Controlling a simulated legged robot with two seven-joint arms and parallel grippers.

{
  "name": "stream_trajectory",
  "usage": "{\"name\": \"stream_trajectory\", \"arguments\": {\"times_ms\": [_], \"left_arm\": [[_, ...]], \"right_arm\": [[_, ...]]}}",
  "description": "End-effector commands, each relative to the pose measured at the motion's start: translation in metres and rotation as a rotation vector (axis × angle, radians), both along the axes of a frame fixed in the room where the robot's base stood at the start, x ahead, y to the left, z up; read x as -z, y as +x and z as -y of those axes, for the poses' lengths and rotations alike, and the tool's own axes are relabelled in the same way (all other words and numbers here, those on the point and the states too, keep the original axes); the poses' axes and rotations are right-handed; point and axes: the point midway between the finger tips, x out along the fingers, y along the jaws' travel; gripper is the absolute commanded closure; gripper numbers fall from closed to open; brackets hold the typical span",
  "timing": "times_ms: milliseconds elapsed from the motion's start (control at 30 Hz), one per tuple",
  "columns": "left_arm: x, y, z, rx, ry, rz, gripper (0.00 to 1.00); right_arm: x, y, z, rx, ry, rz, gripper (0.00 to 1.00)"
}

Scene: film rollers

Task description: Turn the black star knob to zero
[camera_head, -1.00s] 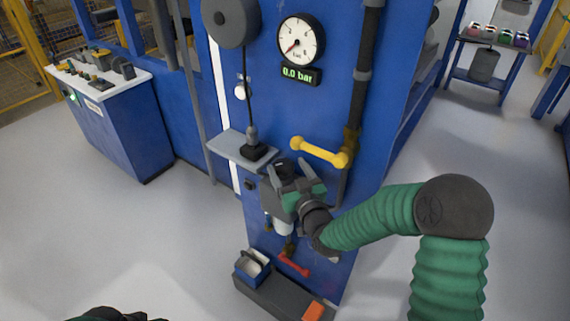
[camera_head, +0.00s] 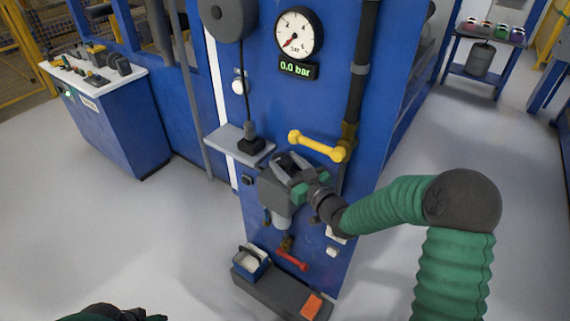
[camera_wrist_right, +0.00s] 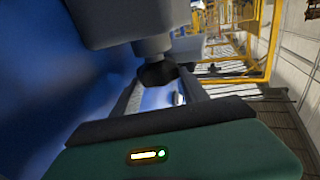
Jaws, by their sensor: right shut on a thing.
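The black star knob (camera_wrist_right: 158,73) shows in the right wrist view as a dark lobed shape at the end of a grey stem. My right gripper (camera_head: 286,166) is shut on it; the head view barely shows the knob between the fingers. The grey regulator body (camera_head: 278,196) is below the gripper, with a pale bowl (camera_head: 282,222) under it. The round gauge (camera_head: 299,34) has its red needle at the low end. The green display (camera_head: 297,69) under it reads 0.0 bar.
A yellow handle (camera_head: 317,146) is just above my right gripper. A grey shelf (camera_head: 225,141) with a black-based rod is to its left. A red lever (camera_head: 292,260) and a dark ledge (camera_head: 270,292) are below. A dark pipe (camera_head: 361,75) runs down the blue panel (camera_head: 330,100).

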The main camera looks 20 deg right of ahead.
Motion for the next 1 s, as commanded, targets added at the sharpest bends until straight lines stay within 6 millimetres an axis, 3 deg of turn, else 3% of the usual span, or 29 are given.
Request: {"name": "stream_trajectory", "arguments": {"times_ms": [300,667,700,867,1000], "left_arm": [[-0.02,0.0,0.0,0.0,0.0,0.0,1.0],[-0.019,0.0,0.0,0.0,0.0,0.0,1.0],[-0.019,0.0,0.0,0.0,0.0,0.0,1.0],[-0.019,0.0,0.0,0.0,0.0,0.0,1.0],[-0.019,0.0,0.0,0.0,0.0,0.0,1.0]], "right_arm": [[-0.003,0.003,0.008,-0.231,-0.001,0.002,0.89],[0.0,0.003,0.008,-0.26,-0.002,-0.001,0.89],[0.0,0.003,0.008,-0.26,-0.003,-0.001,0.47],[0.0,0.003,0.008,-0.26,-0.003,-0.001,0.26],[0.0,0.003,0.008,-0.259,-0.003,-0.001,0.26]]}}
